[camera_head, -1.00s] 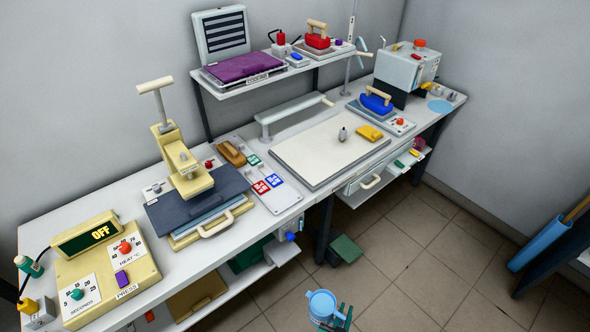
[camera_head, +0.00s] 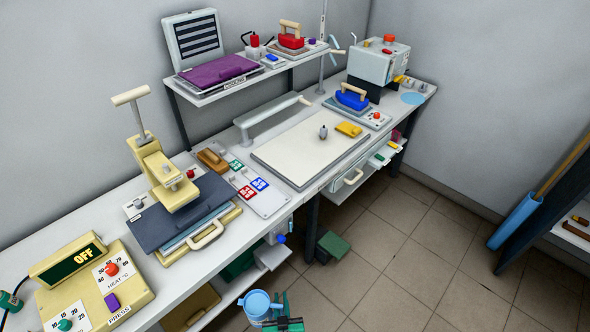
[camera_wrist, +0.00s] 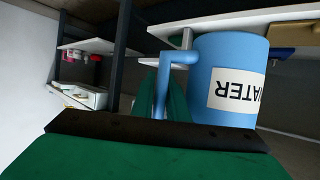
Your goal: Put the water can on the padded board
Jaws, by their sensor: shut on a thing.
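The blue water can (camera_head: 257,304) is low at the bottom of the head view, in front of the bench and below its top. In the wrist view the can (camera_wrist: 228,62) shows its WATER label upside down, with its handle toward my fingers. My gripper (camera_head: 284,318) has green fingers and is shut on the can's handle. In the wrist view my gripper (camera_wrist: 168,95) is at the handle. The padded board (camera_head: 312,147) is a cream slab with a grey edge, flat on the bench top. A small grey object and a yellow block lie on it.
A cream press (camera_head: 175,190) and a control box (camera_head: 95,290) stand on the bench to the left. A blue iron (camera_head: 352,97) is behind the board. A shelf with a purple pad (camera_head: 220,70) is above. A dark green box (camera_head: 332,246) is on the floor by the bench leg.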

